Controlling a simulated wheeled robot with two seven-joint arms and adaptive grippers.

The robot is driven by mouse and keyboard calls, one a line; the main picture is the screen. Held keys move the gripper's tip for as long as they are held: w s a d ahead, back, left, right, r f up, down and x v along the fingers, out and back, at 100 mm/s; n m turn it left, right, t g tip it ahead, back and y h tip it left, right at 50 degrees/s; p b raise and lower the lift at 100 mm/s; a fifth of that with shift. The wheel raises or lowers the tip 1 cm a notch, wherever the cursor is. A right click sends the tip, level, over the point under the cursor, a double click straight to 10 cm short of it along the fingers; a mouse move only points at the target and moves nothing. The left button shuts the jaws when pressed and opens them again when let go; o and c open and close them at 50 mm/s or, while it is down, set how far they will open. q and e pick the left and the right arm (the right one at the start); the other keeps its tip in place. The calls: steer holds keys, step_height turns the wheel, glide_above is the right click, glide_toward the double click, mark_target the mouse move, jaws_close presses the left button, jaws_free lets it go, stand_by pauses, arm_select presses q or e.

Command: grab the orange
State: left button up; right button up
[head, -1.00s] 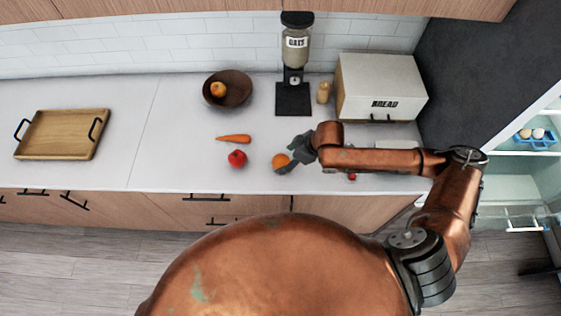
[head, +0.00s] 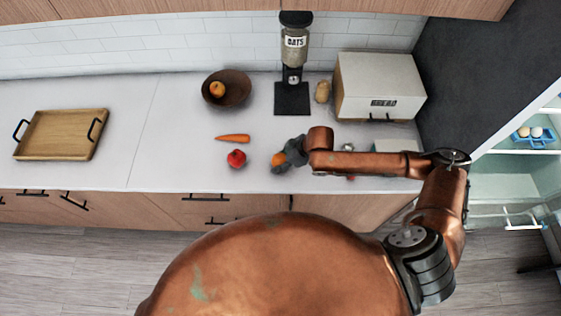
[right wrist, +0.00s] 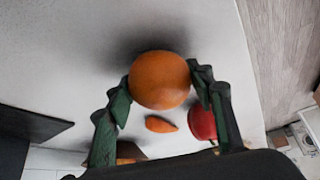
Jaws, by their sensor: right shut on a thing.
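The orange (head: 278,160) is at my right gripper (head: 281,162), over the front part of the white counter in the head view. In the right wrist view the orange (right wrist: 160,80) sits between the two green fingers of the right gripper (right wrist: 160,88), which is shut on it. Whether the orange touches the counter or is just above it is hard to tell. The gripper hides part of the orange in the head view. My left gripper is not in view.
A red apple (head: 236,158) and a carrot (head: 232,138) lie left of the gripper. Behind stand a brown bowl (head: 240,99) with an orange-coloured fruit (head: 217,89), an oats dispenser (head: 293,98) and a bread box (head: 378,78). A wooden tray (head: 62,136) is far left. The counter between is clear.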

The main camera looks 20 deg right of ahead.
steer(key=c, duration=0.5)
steer(key=shift+r, duration=0.15)
